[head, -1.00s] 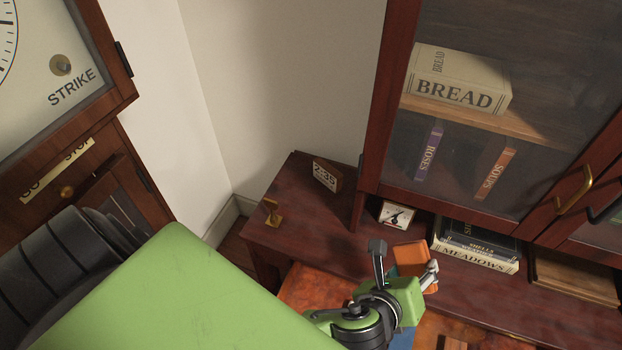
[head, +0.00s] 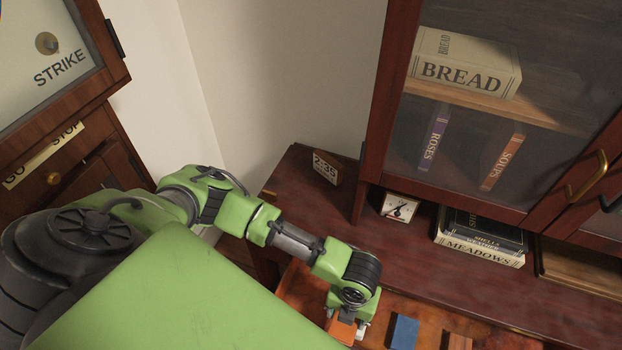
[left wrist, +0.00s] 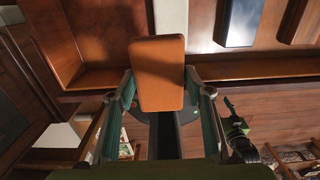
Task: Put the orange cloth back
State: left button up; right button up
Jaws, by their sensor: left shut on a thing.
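The orange cloth (head: 342,331) is a folded, block-like pad. My left gripper (head: 347,318) is shut on it, low at the bottom of the head view and over the open orange-brown wooden drawer or tray. In the left wrist view the orange cloth (left wrist: 158,75) stands between the fingers of my left gripper (left wrist: 160,92). It overlaps the tray's rim (left wrist: 100,78) in the picture; I cannot tell whether it touches. A bare stretch of tray floor (left wrist: 95,32) shows to its left.
In the tray, a white piece (left wrist: 171,14), a blue folded piece (left wrist: 240,20) and a brown piece (left wrist: 300,22) lie to the right. On the dark cabinet top stand a small clock (head: 326,167), a dial (head: 399,207) and stacked books (head: 482,240). A glass-doored bookcase rises behind.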

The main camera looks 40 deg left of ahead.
pick_arm(q)
jog(key=w+a+f+p, duration=0.1)
jog(key=a+f, duration=0.2)
jog(key=a, duration=0.4)
send_over(311, 301)
jog(key=d, duration=0.1)
notch_tip(311, 301, down, 5)
jog(key=shift+f, duration=0.1)
jog(key=shift+a+f, duration=0.4)
jog(key=shift+f, duration=0.05)
notch_tip(311, 301, down, 3)
jog(key=shift+a, duration=0.1)
jog(key=shift+f, duration=0.1)
pick_arm(e)
jog(key=shift+d+r, duration=0.15)
jog(key=shift+r, duration=0.35)
pick_arm(q)
jog(key=o, duration=1)
jog(key=shift+f, duration=0.1)
jog(key=shift+o, duration=0.2)
pick_arm(e)
jog(key=shift+f, duration=0.1)
